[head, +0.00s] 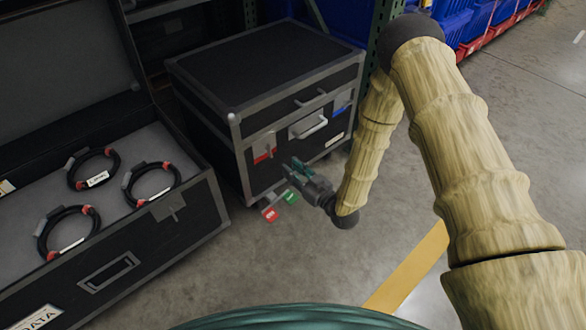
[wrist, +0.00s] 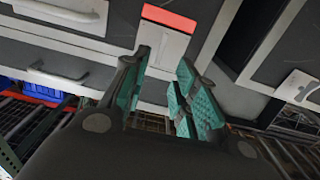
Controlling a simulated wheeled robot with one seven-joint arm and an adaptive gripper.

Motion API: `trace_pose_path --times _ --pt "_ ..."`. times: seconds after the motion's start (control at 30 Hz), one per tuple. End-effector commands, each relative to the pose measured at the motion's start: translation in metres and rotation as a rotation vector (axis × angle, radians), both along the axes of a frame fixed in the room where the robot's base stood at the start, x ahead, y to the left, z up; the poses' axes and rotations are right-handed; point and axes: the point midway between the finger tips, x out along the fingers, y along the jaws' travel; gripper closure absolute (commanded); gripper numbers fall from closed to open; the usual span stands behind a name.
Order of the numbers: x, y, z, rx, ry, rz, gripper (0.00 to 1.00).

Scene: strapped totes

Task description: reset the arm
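My gripper (head: 297,172) is in front of the black case (head: 262,60), near the lower front. In the wrist view my gripper (wrist: 160,88) has its teal-padded fingers apart, with nothing visible between them. A pale latch plate with a red band (wrist: 168,38) lies just beyond the fingertips; the red-marked latch (head: 264,147) also shows in the head view, left of a grey handle (head: 308,126). Whether the fingertips touch the case I cannot tell.
A blue-marked latch (head: 342,103) is on the case's right. Red (head: 270,214) and green (head: 291,197) tags show below my gripper. An open case (head: 120,262) with several coiled cables stands left. Blue bins (head: 470,22) are behind. Floor at right is clear, with a yellow stripe (head: 410,268).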

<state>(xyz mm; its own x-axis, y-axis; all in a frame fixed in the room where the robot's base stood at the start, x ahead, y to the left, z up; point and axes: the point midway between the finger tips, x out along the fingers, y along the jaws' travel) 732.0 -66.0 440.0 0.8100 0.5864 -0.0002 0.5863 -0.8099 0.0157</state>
Motion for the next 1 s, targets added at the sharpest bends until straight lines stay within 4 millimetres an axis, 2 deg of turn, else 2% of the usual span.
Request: trace_pose_path --times 0.27,0.37,0.47,0.57,0.7,0.83,1.0 --pt "-0.001 0.0 -0.002 -0.002 0.007 -0.001 0.71" --pt "-0.01 -0.004 -0.014 -0.022 0.061 -0.016 0.71" --pt "-0.032 -0.014 -0.043 -0.066 0.191 -0.051 0.71" --pt "-0.069 -0.031 -0.079 -0.126 0.371 -0.103 0.71" --pt "-0.132 -0.059 -0.122 -0.207 0.629 -0.183 0.71" --pt "-0.198 -0.086 -0.149 -0.273 0.855 -0.258 0.71" --pt "-0.284 -0.117 -0.166 -0.347 1.125 -0.356 0.71"
